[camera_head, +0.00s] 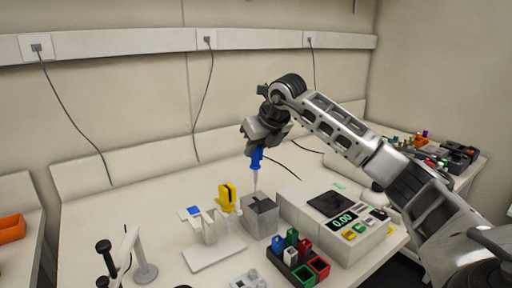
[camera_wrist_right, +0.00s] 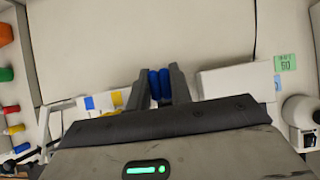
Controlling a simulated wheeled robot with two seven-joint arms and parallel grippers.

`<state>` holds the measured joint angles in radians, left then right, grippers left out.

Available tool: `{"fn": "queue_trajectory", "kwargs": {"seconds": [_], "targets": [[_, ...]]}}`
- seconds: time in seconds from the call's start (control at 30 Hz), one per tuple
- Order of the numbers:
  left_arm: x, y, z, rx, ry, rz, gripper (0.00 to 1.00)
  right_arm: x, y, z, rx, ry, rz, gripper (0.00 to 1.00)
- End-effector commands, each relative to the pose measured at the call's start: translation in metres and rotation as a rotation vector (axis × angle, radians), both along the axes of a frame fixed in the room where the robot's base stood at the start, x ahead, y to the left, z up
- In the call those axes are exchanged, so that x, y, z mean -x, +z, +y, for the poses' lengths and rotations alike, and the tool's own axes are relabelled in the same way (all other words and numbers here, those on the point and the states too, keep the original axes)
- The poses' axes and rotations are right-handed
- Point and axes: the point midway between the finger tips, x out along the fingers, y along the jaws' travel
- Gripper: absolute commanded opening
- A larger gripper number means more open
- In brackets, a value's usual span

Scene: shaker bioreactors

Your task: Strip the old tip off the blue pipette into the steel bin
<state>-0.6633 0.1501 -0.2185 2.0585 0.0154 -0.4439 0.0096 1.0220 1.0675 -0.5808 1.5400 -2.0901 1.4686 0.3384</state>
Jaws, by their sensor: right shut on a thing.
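My right gripper (camera_head: 262,138) is shut on the blue pipette (camera_head: 257,160) and holds it roughly upright, pale shaft and tip end down. The steel bin (camera_head: 262,222) is a grey box on the bench. The pipette's lower end is just above or at the bin's top; I cannot tell whether it is inside the opening. In the right wrist view the blue pipette (camera_wrist_right: 160,84) sits between the two dark fingers of my right gripper (camera_wrist_right: 161,90); its tip and the bin are hidden there. My left gripper is out of view.
A white pipette stand (camera_head: 213,250) with a yellow pipette (camera_head: 227,196) is left of the bin. A balance (camera_head: 335,222) reading 0.00 stands close on its right. Coloured bins (camera_head: 298,262) are in front. The bench behind the stand is mostly clear.

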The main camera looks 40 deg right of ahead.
Motion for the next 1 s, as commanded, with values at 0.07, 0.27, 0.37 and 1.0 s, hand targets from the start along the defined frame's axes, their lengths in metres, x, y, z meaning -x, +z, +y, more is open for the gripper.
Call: {"fn": "queue_trajectory", "kwargs": {"seconds": [0.07, 0.27, 0.37, 1.0], "targets": [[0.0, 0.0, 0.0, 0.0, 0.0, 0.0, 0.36, 0.0, 0.0, 0.0, 0.0, 0.0, -0.001, 0.0], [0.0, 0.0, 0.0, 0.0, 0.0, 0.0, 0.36, 0.0, 0.003, 0.0, 0.0, 0.0, -0.002, 0.0], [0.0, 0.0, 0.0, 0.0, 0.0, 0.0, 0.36, 0.0, 0.007, 0.0, 0.0, 0.0, -0.002, 0.0], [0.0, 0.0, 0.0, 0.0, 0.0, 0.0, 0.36, 0.0, 0.03, 0.0, 0.0, 0.0, 0.0, 0.0]]}}
